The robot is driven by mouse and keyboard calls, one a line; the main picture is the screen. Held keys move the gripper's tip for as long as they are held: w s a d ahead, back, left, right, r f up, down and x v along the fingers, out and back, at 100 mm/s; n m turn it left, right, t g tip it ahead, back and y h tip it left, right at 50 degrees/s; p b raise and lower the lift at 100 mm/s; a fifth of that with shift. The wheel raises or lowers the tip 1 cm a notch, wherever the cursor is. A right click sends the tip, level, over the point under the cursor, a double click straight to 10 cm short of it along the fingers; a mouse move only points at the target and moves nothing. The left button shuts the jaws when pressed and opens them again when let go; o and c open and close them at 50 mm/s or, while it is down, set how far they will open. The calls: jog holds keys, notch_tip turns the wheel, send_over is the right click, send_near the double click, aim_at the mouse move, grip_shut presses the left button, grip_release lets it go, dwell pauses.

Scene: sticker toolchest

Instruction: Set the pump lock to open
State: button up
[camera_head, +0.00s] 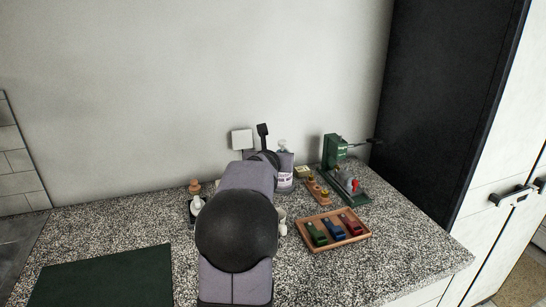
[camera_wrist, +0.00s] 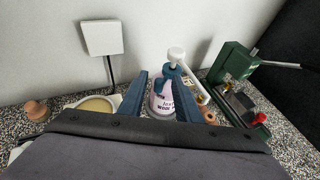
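The pump bottle (camera_wrist: 160,103) is white with a printed label, a teal collar (camera_wrist: 172,74) and a white pump head (camera_wrist: 176,54). In the wrist view it stands upright near the wall, beyond and between my two blue fingers. My gripper (camera_wrist: 162,74) is open, with nothing held between the fingers. I cannot tell whether the fingers touch the bottle. In the head view the bottle (camera_head: 285,181) shows just right of my arm, partly hidden by it. The lock's setting is too small to read.
A green press-like tool (camera_head: 335,152) with a lever stands at the right. A wooden tray (camera_head: 363,238) with coloured blocks lies in front of it. A white wall box (camera_wrist: 101,37) with a black cable is at left. A green mat (camera_head: 105,278) lies front left.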

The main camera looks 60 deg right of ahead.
jog(key=v, duration=0.7)
jog(key=shift+a+r+p, duration=0.15)
jog(key=shift+r+p, duration=0.05)
jog(key=shift+p, duration=0.1)
dwell(0.3)
jog(key=w+a+r+m+y+p, duration=0.1)
jog(key=w+a+m+p, duration=0.3)
jog(key=a, duration=0.3)
jog(key=w+a+m+y+p, duration=0.2)
jog(key=w+a+m+p, duration=0.15)
jog(key=a+p, duration=0.3)
jog(key=w+a+r+m+y+p, duration=0.1)
jog(key=w+a+m+p, duration=0.25)
jog(key=a, duration=0.35)
jog(key=s+a+m+g+y+p, duration=0.1)
jog(key=s+a+m+y+p, duration=0.2)
jog(key=a, duration=0.8)
jog(key=s+a+m+g+y+p, duration=0.2)
jog(key=s+a+m+y+p, duration=0.1)
jog(key=a, duration=0.8)
jog(key=s+a+m+g+y+p, duration=0.1)
jog(key=s+a+m+p, duration=0.4)
jog(key=a, duration=0.6)
jog(key=y+p, duration=0.1)
jog(key=p, duration=0.1)
jog(key=shift+s+g+y+p, duration=0.3)
jog(key=shift+s+y+p, duration=0.1)
